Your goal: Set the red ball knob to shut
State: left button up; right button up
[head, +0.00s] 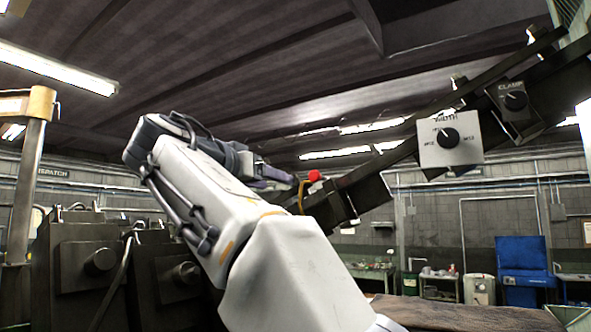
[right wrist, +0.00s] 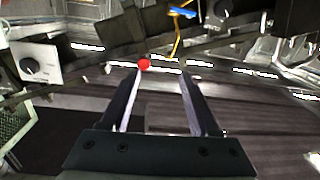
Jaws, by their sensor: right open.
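The red ball knob (head: 315,175) sits by the lower end of a dark slanted beam. In the head view it is just right of my right gripper (head: 285,181). My right arm reaches up from the bottom. In the right wrist view, the red ball knob (right wrist: 144,64) shows near the tip of the left finger of my right gripper (right wrist: 160,72). The two fingers are apart with nothing held between them. I cannot tell whether the finger touches the knob. My left gripper is not in view.
A white WIDTH dial plate (head: 470,151) and a dark CLAMP dial (head: 514,101) are mounted up the slanted beam (head: 385,172). A yellow bent piece (head: 301,194) is beside the knob. Dark machinery (head: 90,262) stands at left; a blue cabinet (head: 524,268) is far right.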

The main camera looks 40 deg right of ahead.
aim_at(313, 174)
jog(key=shift+m+g+h, duration=0.4)
jog(key=shift+m+h, duration=0.1)
jog(key=shift+m, duration=0.4)
jog(key=d+r+p, duration=0.1)
jog(key=d, duration=0.2)
jog(key=w+d+r+p, duration=0.1)
jog(key=d+p, duration=0.1)
jog(key=d, duration=0.1)
jog(key=w+d+r+p, duration=0.1)
jog(key=d, duration=0.3)
jog(key=shift+d, duration=0.1)
jog(key=shift+w+d+f+p, duration=0.15)
jog(key=shift+w+d+p, duration=0.05)
jog(key=shift+d+p, duration=0.2)
grip_shut()
